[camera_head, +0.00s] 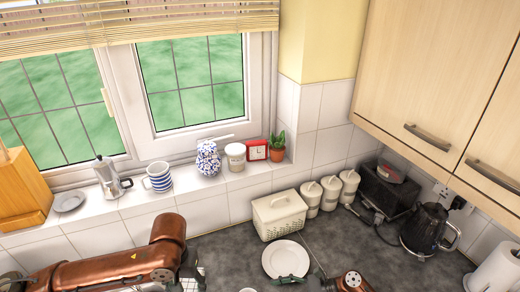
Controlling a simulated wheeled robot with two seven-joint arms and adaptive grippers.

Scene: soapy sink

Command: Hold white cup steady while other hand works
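No cup in a gripper's hold is visible. A small white rim (248,290) shows at the bottom edge, cut off by the frame; I cannot tell if it is the white cup. A white cup-like jar (235,158) stands upright on the windowsill, apart from both arms. My copper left arm (85,272) comes in from the left and bends down at the bottom; its fingertips cannot be made out. My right arm (352,281) shows at the bottom, right of the white plate; dark parts near the plate may be its gripper, but the finger state is unclear.
A white plate (285,258) lies on the dark counter (335,240). Behind it are a cream bin (279,216) and several canisters (311,196). A kettle (425,228) and toaster (388,192) stand right. A striped mug (158,178) and moka pot (111,179) stand on the sill.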

